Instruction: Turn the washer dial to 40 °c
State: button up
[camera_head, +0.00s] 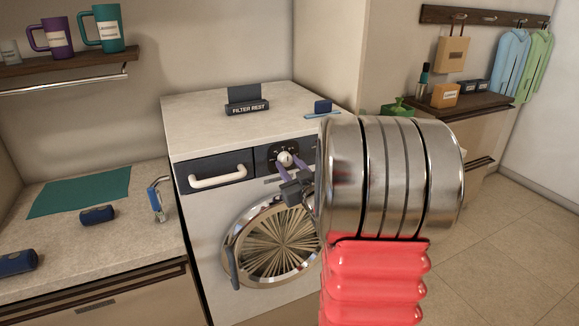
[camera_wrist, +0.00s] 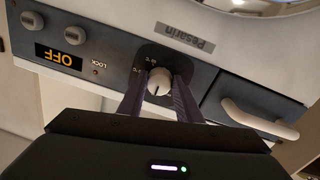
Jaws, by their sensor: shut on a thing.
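The washer (camera_head: 205,270) stands in the middle of the head view, with a round door below its control panel. Its white dial (camera_head: 285,158) sits on a dark plate. In the wrist view, which is upside down, the dial (camera_wrist: 159,80) lies between the two purple fingers of my gripper (camera_wrist: 159,88). My gripper (camera_head: 286,164) is shut on the dial. A short dark mark on the dial points toward my palm in the wrist view. Small temperature labels flank the dial, too small to read surely. An orange display (camera_wrist: 58,58) reads OFF.
A white drawer handle (camera_head: 217,177) is left of the dial. A filter rest (camera_head: 247,105) and a blue item (camera_head: 323,107) are on the washer top. Blue items (camera_head: 98,215) lie on the left counter. My arm hides the panel's right part.

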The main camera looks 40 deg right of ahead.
jog(key=shift+c, duration=0.7)
jog(key=shift+m, duration=0.6)
jog(key=m, duration=0.2)
jog(key=shift+a+m, duration=0.15)
jog(key=shift+m, duration=0.15)
jog(key=m, duration=0.5)
jog(key=shift+r+g+y, duration=0.1)
jog(key=shift+g+y, duration=0.2)
jog(key=m, duration=0.4)
jog(key=shift+m+y, duration=0.3)
jog(key=shift+m, duration=1.9)
jog(key=o, duration=1)
jog(key=shift+r, duration=0.1)
